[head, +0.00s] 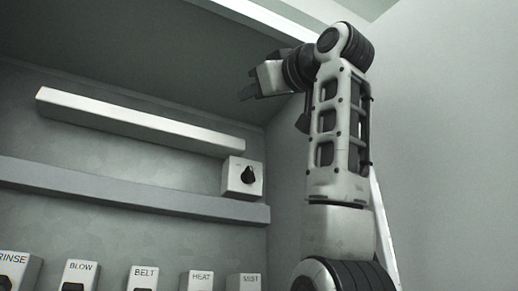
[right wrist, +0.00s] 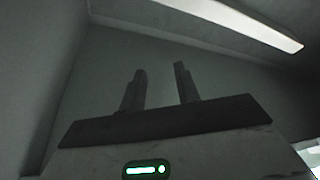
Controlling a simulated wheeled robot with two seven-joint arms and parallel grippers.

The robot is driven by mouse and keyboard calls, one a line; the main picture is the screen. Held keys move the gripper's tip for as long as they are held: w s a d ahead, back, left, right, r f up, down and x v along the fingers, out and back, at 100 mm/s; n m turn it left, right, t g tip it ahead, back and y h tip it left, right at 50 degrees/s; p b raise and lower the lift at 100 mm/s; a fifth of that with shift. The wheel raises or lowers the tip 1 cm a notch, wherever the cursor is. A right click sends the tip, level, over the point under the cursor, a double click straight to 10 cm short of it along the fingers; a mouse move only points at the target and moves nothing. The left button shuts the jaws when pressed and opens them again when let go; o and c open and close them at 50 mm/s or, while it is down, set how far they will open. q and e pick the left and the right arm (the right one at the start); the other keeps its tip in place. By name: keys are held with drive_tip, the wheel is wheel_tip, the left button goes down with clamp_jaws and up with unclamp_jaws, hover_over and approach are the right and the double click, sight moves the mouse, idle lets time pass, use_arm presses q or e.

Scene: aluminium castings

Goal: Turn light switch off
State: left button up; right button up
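A white switch box (head: 231,179) with a black rotary knob sits on the grey wall ledge, at the right end, in the head view. The marking above its knob is too small to read, so I cannot tell if it is the light switch. My right gripper (head: 247,94) is raised above and apart from this box, near the corner under the overhang. In the right wrist view its two fingers (right wrist: 160,85) stand apart with nothing between them. No switch shows in that view. My left gripper is not in view.
A pale bar (head: 140,122) runs along the wall above the long grey ledge (head: 130,187). Several white boxes line the bottom, including BLOW (head: 80,267), BELT (head: 143,272) and HEAT (head: 197,276). A bright strip (right wrist: 225,17) shows overhead. A side wall (head: 450,150) stands right.

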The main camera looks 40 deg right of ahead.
drive_tip(key=shift+s+a+r, duration=0.35)
drive_tip(key=shift+s+a, duration=0.2)
drive_tip(key=shift+s, duration=0.1)
drive_tip(key=shift+s+a+r, duration=0.35)
drive_tip(key=shift+s+a, duration=0.15)
drive_tip(key=shift+s, duration=0.1)
